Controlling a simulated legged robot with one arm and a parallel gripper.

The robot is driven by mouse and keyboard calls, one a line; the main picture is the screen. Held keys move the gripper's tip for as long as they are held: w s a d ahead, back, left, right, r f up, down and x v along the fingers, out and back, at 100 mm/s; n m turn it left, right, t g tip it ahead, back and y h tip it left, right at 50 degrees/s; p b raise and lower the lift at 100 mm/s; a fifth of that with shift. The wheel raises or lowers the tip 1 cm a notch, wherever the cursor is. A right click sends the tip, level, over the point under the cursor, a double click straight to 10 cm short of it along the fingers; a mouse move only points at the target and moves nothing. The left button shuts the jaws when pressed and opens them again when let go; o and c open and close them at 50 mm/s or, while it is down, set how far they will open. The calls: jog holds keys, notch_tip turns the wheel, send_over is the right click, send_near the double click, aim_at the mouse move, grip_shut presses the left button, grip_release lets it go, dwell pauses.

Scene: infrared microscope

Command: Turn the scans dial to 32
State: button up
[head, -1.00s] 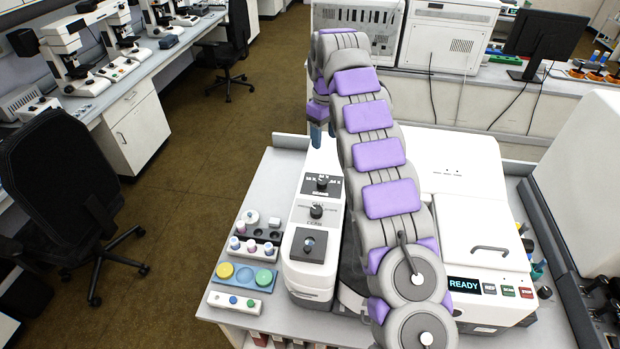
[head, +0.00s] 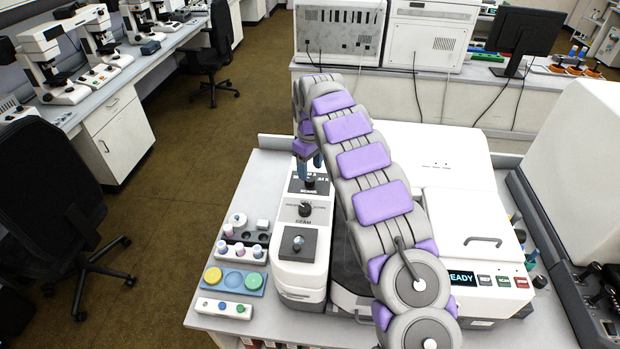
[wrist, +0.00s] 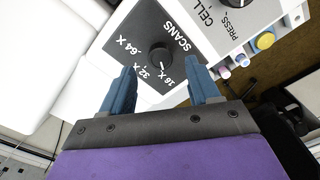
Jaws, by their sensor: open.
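The scans dial (wrist: 160,57) is a round black knob on a dark panel (wrist: 148,38) marked SCANS, with 16 X, 32 X and 64 X around it. A small pale mark shows on the knob's lower edge; which label it points at is hard to tell. In the head view the dial (head: 310,183) is at the back of the white module. My gripper (wrist: 163,88) is open, its two blue fingers apart on the near side of the dial, not closed on it. In the head view my gripper (head: 310,166) hangs just above and behind the dial.
A second knob (head: 305,209) and a square dark plate with a knob (head: 298,244) sit nearer on the same module. Sample holders (head: 236,280) stand to the left. The white instrument body (head: 465,220) with a READY display lies to the right.

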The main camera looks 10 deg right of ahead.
aim_at(310, 178)
jog(key=shift+f, duration=2.15)
jog(key=c, duration=1)
